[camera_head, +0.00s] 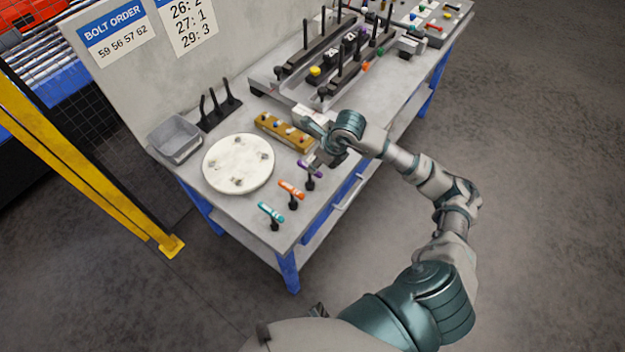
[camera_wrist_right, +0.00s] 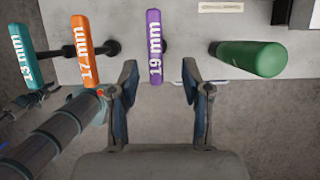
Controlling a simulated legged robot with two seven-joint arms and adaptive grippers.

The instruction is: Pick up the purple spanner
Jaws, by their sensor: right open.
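The purple spanner (camera_head: 310,168), marked 19 mm, rests on a dark holder at the table's front edge, right of the orange and teal ones in the wrist view. In the head view my right gripper (camera_head: 318,160) is over it and partly hides it. In the wrist view the purple spanner (camera_wrist_right: 154,48) appears between the open fingers of my right gripper (camera_wrist_right: 160,75), nearer the left finger. The fingers are apart and hold nothing. I cannot make out my left gripper.
An orange spanner (camera_head: 291,189) and a teal spanner (camera_head: 270,212) stand beside it. A green handle (camera_wrist_right: 250,58) is right of the fingers in the wrist view. A white round plate (camera_head: 238,165), a wooden bolt block (camera_head: 283,131) and a grey bin (camera_head: 174,138) stand behind.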

